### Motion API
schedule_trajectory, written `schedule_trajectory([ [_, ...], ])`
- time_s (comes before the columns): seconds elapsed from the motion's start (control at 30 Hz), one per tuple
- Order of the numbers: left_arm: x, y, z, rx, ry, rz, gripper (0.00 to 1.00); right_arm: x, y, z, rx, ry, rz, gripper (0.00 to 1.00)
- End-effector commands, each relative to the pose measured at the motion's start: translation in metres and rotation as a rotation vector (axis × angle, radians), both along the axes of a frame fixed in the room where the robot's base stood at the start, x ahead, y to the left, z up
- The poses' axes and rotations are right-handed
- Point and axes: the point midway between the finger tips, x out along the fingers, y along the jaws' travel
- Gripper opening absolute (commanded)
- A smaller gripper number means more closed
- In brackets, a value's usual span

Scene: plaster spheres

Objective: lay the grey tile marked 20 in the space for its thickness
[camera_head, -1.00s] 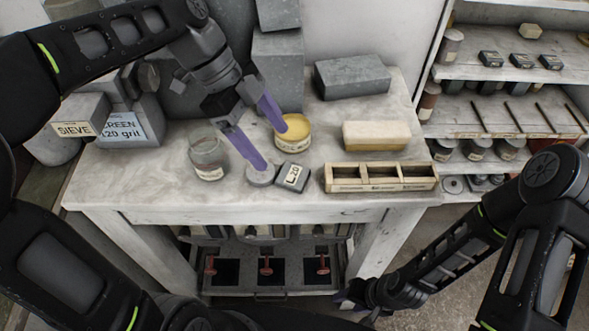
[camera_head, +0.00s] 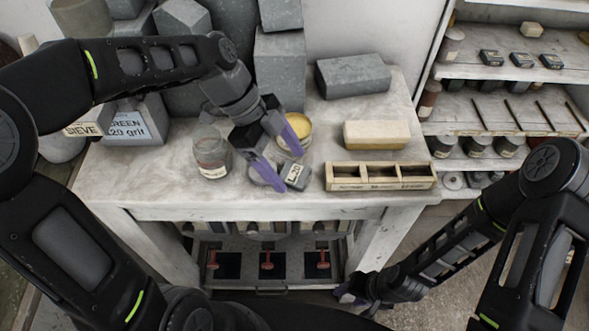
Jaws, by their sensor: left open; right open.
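The grey tile (camera_head: 299,178) with a pale label, read as ending in 20, lies on the worktop left of the wooden tray. My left gripper (camera_head: 291,172) is open, its purple fingers pointing down around the tile; one finger covers part of its left side. I cannot tell whether they touch it. The wooden tray (camera_head: 380,186) has three spaces side by side, which look empty; the small labels on its front are unreadable here. My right gripper (camera_head: 350,292) is open and low in front of the bench, apart from the tile and tray.
A round grey disc (camera_head: 262,174) lies partly behind a left finger. A glass jar (camera_head: 211,158) stands left, and a yellow-filled tin (camera_head: 300,124) behind the fingers. A cream block (camera_head: 377,134) and a grey block (camera_head: 352,75) lie behind the tray. Shelves stand at right.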

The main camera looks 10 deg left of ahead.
Motion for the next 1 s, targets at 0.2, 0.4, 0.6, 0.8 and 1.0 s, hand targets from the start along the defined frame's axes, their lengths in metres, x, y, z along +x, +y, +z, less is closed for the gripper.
schedule_trajectory([
  [0.2, -0.0008, -0.0055, -0.0097, 0.000, -0.001, 0.000, 0.75, -0.0004, -0.0004, 0.0018, -0.001, 0.001, -0.001, 0.48],
  [0.4, -0.0007, -0.0054, -0.0095, 0.000, -0.001, 0.000, 0.75, -0.0004, -0.0003, 0.0016, -0.001, 0.001, -0.001, 0.48],
  [0.6, -0.0007, -0.0053, -0.0094, 0.000, -0.001, 0.000, 0.75, -0.0004, -0.0002, 0.0017, -0.001, 0.001, -0.001, 0.48],
  [0.8, -0.0008, -0.0053, -0.0093, 0.000, -0.001, 0.000, 0.67, -0.0003, -0.0003, 0.0017, -0.001, 0.001, -0.001, 0.48],
  [1.0, -0.0008, -0.0053, -0.0093, 0.000, -0.001, 0.000, 0.51, -0.0003, -0.0003, 0.0017, -0.001, 0.001, -0.001, 0.48],
])
